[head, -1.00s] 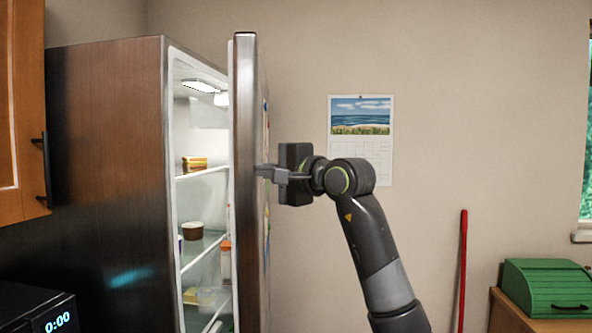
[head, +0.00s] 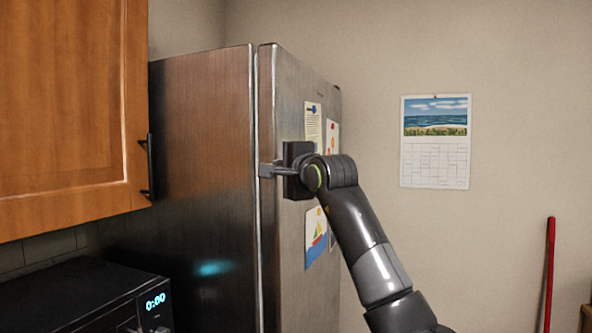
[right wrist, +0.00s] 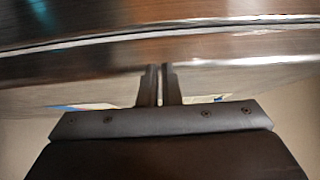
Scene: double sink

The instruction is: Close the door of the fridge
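The fridge (head: 205,130) is a brown-grey metal cabinet left of centre in the head view. Its door (head: 288,250) lies almost flush against the body, with a narrow seam between them. Whether a small gap remains I cannot tell; the shelves inside are hidden. My right gripper (head: 265,170) is at the door's near edge by this seam, with its fingers against or very close to the door. In the right wrist view, the fingers of the right gripper (right wrist: 157,70) are together with nothing between them, and the seam (right wrist: 160,30) runs across above them. My left gripper is out of view.
An orange wooden cabinet (head: 70,100) with a dark handle hangs at the left. A black appliance (head: 80,295) with a lit clock stands below it. A calendar (head: 435,140) hangs on the wall, and a red pole (head: 549,270) leans at the right.

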